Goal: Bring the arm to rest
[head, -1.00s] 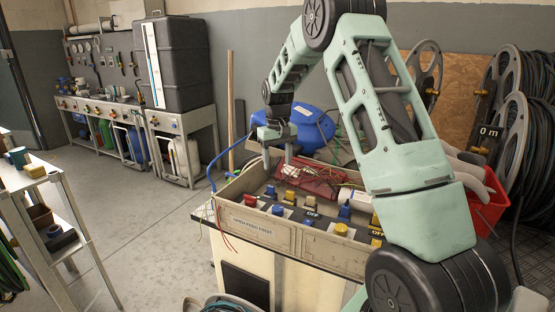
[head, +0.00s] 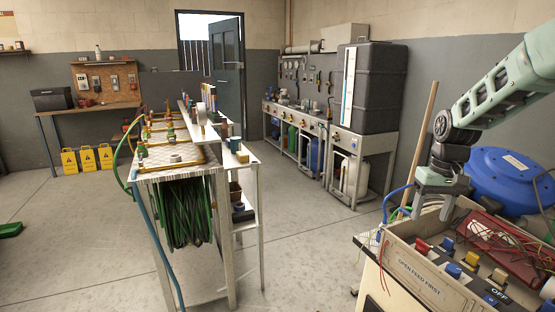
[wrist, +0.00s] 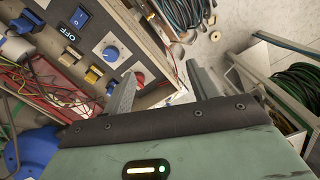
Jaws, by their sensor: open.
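My gripper (head: 434,204) is at the right of the head view, pointing down beside the left end of the control box (head: 418,283). Its two fingers are apart with nothing between them. In the wrist view my gripper (wrist: 162,76) shows the two grey fingers spread, with the box's edge and the floor beyond. My pale green arm (head: 510,85) reaches in from the right edge of the head view; the rest of it is out of frame. I cannot tell whether a finger touches the box.
The box carries a red switch (wrist: 139,79), blue and yellow switches and loose red wires (wrist: 40,85). A blue drum (head: 512,180) stands behind it. A trolley with a green hose coil (head: 185,215) stands left. The floor between (head: 310,245) is clear.

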